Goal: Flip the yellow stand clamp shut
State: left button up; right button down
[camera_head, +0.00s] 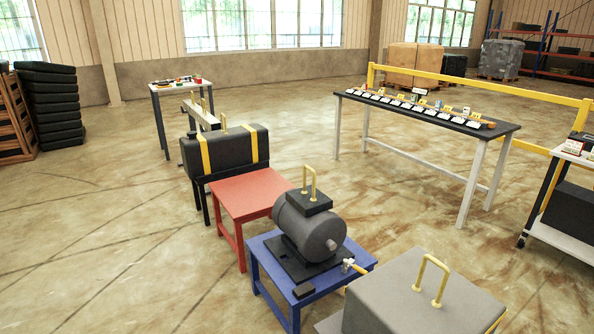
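I cannot single out the yellow stand clamp for certain. A small yellow lever (356,266) sticks out beside a pale fitting at the right edge of the blue table (262,262). Whether it is open or shut is too small to tell. Other yellow parts are an upright loop (309,180) on the dark motor (311,224), a loop handle (432,280) on the grey box (400,306), and straps (204,156) around the black tank (230,151). Neither of my grippers is in view.
A red table (245,192) stands between the tank and the blue table. A long dark table (425,112) with several small items stands at the back right, before a yellow rail (480,79). A white cart (560,238) is at the right edge.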

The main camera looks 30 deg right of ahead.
aim_at(346, 264)
jog(key=i+j+z, duration=0.2)
jog(key=i+z, duration=0.25)
jog(key=i+j+z, duration=0.25)
jog(key=z, duration=0.2)
jog(key=i+j+z, duration=0.25)
jog(key=j+z, duration=0.2)
jog(key=i+j+z, duration=0.2)
jog(key=j+z, duration=0.25)
jog(key=j, duration=0.3)
jog(key=i+z, duration=0.05)
